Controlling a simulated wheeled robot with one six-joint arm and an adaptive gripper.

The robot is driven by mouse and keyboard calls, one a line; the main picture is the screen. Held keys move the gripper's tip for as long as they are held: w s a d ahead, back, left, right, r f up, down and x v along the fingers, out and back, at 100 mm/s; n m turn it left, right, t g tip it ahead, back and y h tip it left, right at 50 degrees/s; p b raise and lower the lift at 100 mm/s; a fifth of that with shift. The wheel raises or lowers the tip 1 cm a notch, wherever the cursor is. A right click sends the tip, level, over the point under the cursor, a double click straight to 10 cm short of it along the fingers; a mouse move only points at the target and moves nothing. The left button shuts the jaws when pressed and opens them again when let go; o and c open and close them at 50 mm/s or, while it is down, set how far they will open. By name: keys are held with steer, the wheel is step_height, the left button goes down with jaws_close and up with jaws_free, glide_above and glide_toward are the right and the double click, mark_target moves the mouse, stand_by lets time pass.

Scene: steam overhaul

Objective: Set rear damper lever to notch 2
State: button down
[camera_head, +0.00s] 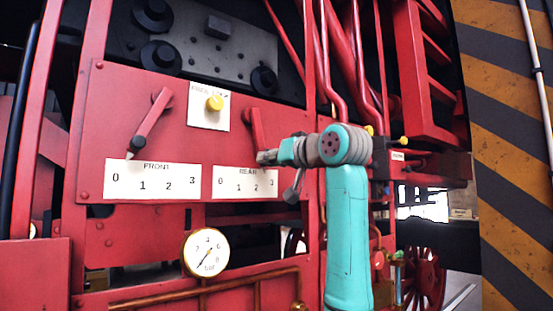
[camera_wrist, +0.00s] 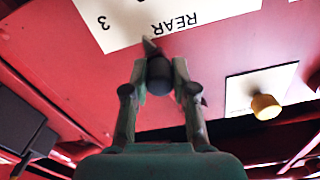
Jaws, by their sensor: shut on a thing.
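The red rear damper lever (camera_head: 256,128) hangs from its pivot on the red panel, its lower end hidden behind my gripper in the head view. My gripper (camera_head: 267,157) is at that lower end. In the wrist view my gripper (camera_wrist: 159,80) has its two fingers closed on the lever's dark round handle (camera_wrist: 160,72). The pointer tip (camera_wrist: 150,46) shows just beyond the handle, at the edge of the white REAR scale plate (camera_head: 233,192), between the word REAR and the 3. Exactly which notch it marks I cannot tell.
The red front lever (camera_head: 150,125) slants down left above the FRONT plate (camera_head: 151,190), its tip between 0 and 1. A yellow knob (camera_head: 214,103) on a white plate sits between the levers. A pressure gauge (camera_head: 205,253) and copper pipes (camera_head: 180,293) are below.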

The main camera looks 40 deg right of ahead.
steer(key=shift+a+m, duration=0.45)
steer(key=shift+m, duration=0.05)
steer(key=c, duration=0.9)
jaws_free()
steer(key=shift+f, duration=0.1)
steer(key=shift+s, duration=0.1)
steer(key=s, duration=1.2)
steer(key=shift+w, duration=0.1)
